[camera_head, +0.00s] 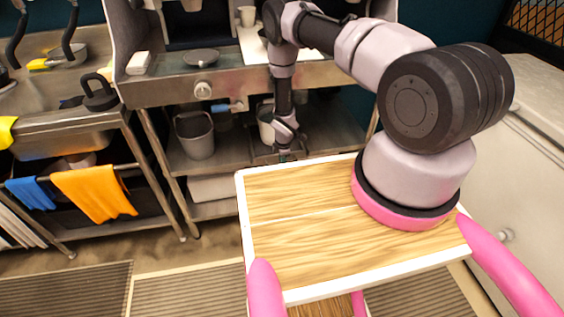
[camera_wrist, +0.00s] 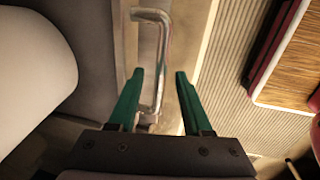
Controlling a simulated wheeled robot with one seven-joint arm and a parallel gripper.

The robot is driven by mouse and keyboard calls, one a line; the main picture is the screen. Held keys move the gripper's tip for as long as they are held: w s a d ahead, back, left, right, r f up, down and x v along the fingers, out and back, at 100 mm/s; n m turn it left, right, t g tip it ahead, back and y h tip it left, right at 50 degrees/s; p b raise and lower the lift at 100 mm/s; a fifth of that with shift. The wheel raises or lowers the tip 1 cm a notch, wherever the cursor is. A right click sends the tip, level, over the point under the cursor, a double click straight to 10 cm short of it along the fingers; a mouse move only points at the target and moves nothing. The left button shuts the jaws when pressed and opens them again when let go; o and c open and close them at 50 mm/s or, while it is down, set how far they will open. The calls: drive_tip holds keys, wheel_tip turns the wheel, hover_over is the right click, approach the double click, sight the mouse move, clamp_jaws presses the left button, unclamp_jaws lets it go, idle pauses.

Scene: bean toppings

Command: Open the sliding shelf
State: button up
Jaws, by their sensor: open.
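A bent metal bar handle (camera_wrist: 163,55) runs along a pale metal edge in the wrist view; I take it as the sliding shelf's handle. My gripper (camera_wrist: 160,85) is open, with one green finger on each side of the handle's near end. I cannot tell whether either finger touches it. In the head view my gripper (camera_head: 286,153) hangs low at the front of the middle metal shelf (camera_head: 235,162) under the counter. The handle is not clear in that view. I cannot see any gap that shows the shelf pulled out.
A grey bucket (camera_head: 195,135) stands on the middle shelf, left of my gripper. A steel counter (camera_head: 240,82) with a knob is above. An orange towel (camera_head: 95,193) hangs at the left. A white cabinet (camera_head: 530,150) stands at right. Ribbed mats (camera_head: 185,295) cover the floor in front.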

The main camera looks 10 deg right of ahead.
clamp_jaws()
idle(1.4)
